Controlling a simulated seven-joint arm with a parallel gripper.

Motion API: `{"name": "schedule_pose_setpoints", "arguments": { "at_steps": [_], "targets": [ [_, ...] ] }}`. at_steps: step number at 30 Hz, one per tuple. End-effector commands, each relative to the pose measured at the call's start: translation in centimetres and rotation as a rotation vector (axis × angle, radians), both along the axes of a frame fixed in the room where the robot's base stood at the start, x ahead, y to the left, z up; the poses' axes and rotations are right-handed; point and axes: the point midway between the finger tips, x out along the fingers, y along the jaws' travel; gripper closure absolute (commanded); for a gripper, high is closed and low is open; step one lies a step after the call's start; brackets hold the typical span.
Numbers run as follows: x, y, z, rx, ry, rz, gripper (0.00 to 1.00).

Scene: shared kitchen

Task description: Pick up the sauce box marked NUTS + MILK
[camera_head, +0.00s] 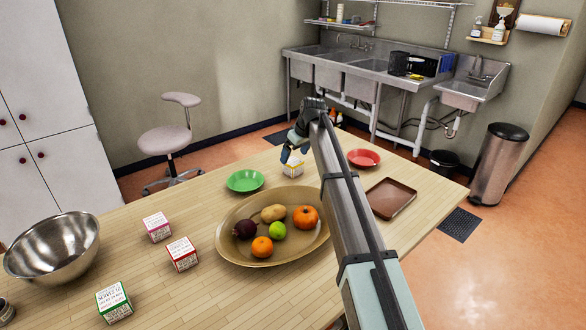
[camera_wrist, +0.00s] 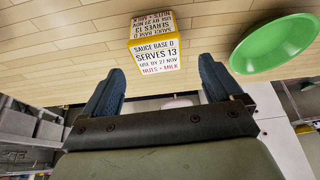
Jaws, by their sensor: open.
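The NUTS + MILK sauce box is a small white box with yellow edges, and it stands on the wooden table (camera_head: 345,292) near the far edge. In the wrist view the box (camera_wrist: 153,52) shows printed text reading SAUCE BASE D, SERVES 13 and NUTS + MILK. It also shows in the head view (camera_head: 293,169), just below my fingers. My gripper (camera_head: 290,153) is open and empty.
A green plate (camera_head: 245,181) lies close left of the box; it also shows in the wrist view (camera_wrist: 272,45). A brown fruit platter (camera_head: 228,238) is in front. A red dish (camera_head: 364,158) and brown tray (camera_head: 391,198) lie right. Other sauce boxes (camera_head: 182,254) stand left.

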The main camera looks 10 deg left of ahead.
Motion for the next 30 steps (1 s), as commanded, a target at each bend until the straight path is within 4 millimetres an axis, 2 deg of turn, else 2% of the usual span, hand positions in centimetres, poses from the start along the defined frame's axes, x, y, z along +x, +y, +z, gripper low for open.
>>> {"name": "schedule_pose_setpoints", "arguments": {
  "at_steps": [1,10,20,27,30],
  "targets": [
    [0.2,0.2,-0.7,-0.001,0.002,0.000,0.07],
    [0.6,0.5,-2.2,-0.001,-0.001,0.000,0.07],
    [1.5,1.3,-6.0,-0.001,0.001,0.000,0.07],
    [1.5,1.4,-6.2,-0.001,-0.001,0.000,0.07],
    [1.5,1.4,-6.2,-0.001,-0.001,0.000,0.15]
  ]
}}
